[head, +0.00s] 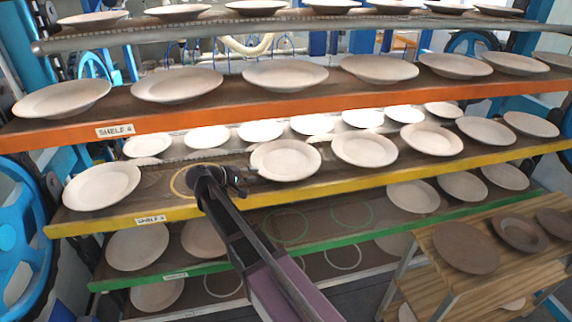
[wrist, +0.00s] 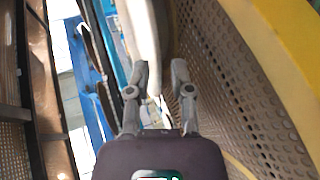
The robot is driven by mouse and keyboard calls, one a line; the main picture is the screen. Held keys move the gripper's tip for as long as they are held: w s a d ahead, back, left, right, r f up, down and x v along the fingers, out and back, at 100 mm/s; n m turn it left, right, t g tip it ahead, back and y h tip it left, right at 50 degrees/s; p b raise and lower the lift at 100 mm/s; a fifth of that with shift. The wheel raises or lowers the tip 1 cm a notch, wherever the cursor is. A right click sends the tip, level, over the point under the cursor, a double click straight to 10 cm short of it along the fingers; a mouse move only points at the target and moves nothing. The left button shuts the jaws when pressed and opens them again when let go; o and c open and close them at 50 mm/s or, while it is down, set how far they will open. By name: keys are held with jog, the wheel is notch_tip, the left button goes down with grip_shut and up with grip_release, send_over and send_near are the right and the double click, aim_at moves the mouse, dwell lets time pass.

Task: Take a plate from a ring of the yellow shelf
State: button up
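The yellow shelf (head: 330,182) carries a row of pale plates, and its yellow edge shows in the wrist view (wrist: 285,40). My gripper (head: 238,182) is low over this shelf, beside an empty yellow ring (head: 184,181), pointing right at the left rim of a pale plate (head: 285,160). In the wrist view my gripper (wrist: 160,70) has its fingers apart, with a plate's pale rim (wrist: 140,35) running in between them, nearer the left finger. I cannot tell if they touch. Another plate (head: 102,186) lies left of the empty ring.
An orange shelf (head: 300,98) with plates hangs above, limiting height. A green shelf (head: 300,251) lies below. A wooden rack (head: 455,285) with brown plates stands at lower right. Blue wheels (head: 20,235) are at the left.

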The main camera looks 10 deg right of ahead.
aim_at(260, 172)
jog(key=shift+b+x, duration=0.55)
jog(key=shift+x, duration=1.4)
jog(key=shift+r, duration=0.1)
grip_shut()
